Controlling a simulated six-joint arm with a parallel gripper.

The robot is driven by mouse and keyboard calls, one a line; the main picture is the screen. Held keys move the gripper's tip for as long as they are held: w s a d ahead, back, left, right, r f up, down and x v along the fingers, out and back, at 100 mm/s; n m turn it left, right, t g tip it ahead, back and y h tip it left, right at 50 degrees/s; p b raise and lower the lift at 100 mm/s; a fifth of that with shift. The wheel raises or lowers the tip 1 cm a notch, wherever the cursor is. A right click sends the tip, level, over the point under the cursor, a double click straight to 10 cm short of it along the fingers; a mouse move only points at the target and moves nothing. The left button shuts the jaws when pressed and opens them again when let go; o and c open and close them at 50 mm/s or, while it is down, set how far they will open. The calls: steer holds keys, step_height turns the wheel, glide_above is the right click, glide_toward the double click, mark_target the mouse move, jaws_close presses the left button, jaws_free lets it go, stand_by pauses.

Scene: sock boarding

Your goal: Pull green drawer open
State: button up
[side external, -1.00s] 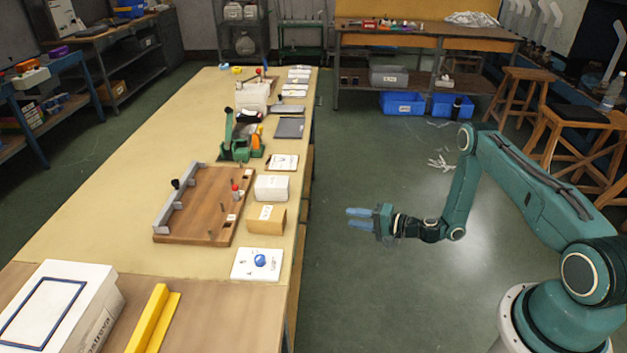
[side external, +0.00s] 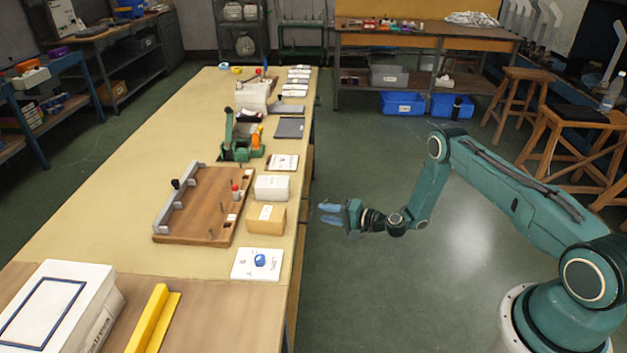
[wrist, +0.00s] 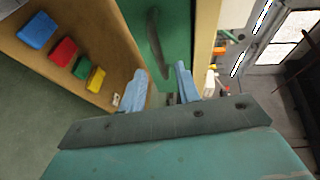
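The green drawer front (wrist: 175,25) shows at the top middle of the wrist view, with a dark curved handle (wrist: 153,32) on it. My gripper (wrist: 160,70) is open, its two blue fingers apart and pointing toward the drawer front. The lower end of the handle lies between the fingertips in the picture; I cannot tell whether they touch it. In the side external view my gripper (side external: 323,213) is just right of the workbench's long edge. The drawer front is hidden from that camera, and I cannot tell how far the drawer stands out.
In the wrist view, blue (wrist: 37,30), red (wrist: 64,52), green (wrist: 82,68) and yellow (wrist: 96,80) blocks show on a wooden surface left of the drawer. The workbench top (side external: 130,235) holds boxes, cards and a wooden board (side external: 205,205). Open floor lies right of the bench.

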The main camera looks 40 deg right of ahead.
steer(key=shift+x, duration=2.4)
jaws_close()
